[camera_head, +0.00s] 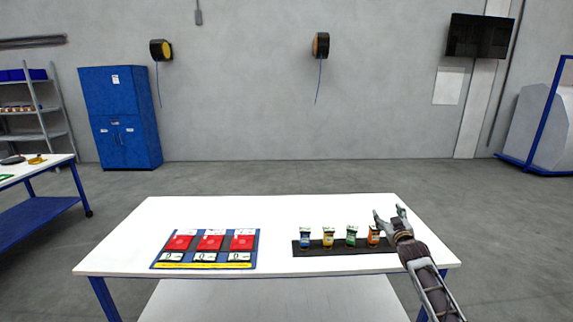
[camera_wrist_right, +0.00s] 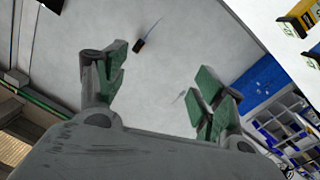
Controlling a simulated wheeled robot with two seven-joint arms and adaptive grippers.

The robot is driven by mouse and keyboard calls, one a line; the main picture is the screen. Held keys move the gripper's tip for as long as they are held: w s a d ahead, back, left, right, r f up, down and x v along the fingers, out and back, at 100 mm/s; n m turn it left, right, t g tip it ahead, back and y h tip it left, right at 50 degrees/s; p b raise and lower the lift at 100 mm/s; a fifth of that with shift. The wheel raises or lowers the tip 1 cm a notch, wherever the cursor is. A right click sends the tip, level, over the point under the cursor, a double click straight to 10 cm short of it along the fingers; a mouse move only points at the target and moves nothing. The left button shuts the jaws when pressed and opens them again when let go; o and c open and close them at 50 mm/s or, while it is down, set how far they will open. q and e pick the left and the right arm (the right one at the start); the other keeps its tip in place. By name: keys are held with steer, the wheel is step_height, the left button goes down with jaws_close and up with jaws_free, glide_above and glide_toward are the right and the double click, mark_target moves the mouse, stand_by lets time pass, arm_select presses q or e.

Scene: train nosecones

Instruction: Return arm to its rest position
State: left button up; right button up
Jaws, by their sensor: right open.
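My right gripper (camera_head: 391,217) is at the right end of the white table (camera_head: 280,211) in the head view, beside and partly over the right end of a dark tray. It is open. In the right wrist view its two green-padded fingers (camera_wrist_right: 160,88) stand apart with nothing between them. My right arm reaches in from the lower right. My left gripper does not show in the head view.
A blue board (camera_head: 207,249) with red squares and scales lies on the left. A blue cabinet (camera_head: 125,117) stands against the wall. The table's middle is clear.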

steer(key=s+a+f+g, duration=0.1)
steer(key=s+f+g, duration=0.25)
steer(key=f, duration=1.15)
steer(key=s+a+f+g, duration=0.1)
steer(key=s+f+g, duration=0.1)
steer(key=s+f, duration=0.8)
steer(key=s+a+f+g, duration=0.2)
steer(key=s+f, duration=0.3)
steer(key=f, duration=0.9)
steer(key=s+a+f+g, duration=0.1)
steer(key=s+f, duration=0.7)
steer(key=f, duration=0.4)
steer(key=s+a+f+g+y, duration=0.1)
steer(key=s+a+f+g, duration=0.1)
steer(key=s+f, duration=0.7)
steer(key=s+a+f+g, duration=0.2)
steer(key=s+f, duration=0.3)
steer(key=s, duration=0.8)
steer(key=s+a+f+g, duration=0.1)
steer(key=s+f, duration=0.1)
steer(key=s, duration=0.7)
steer(key=s+a+f+g, duration=0.1)
steer(key=s+f+g, duration=0.1)
steer(key=s, duration=0.7)
steer(key=s+a+f+g, duration=0.1)
steer(key=s+f, duration=0.2)
steer(key=s, duration=0.7)
steer(key=shift+a+f+m, duration=0.15)
steer(key=shift+a+m, duration=0.1)
steer(key=shift+m, duration=0.15)
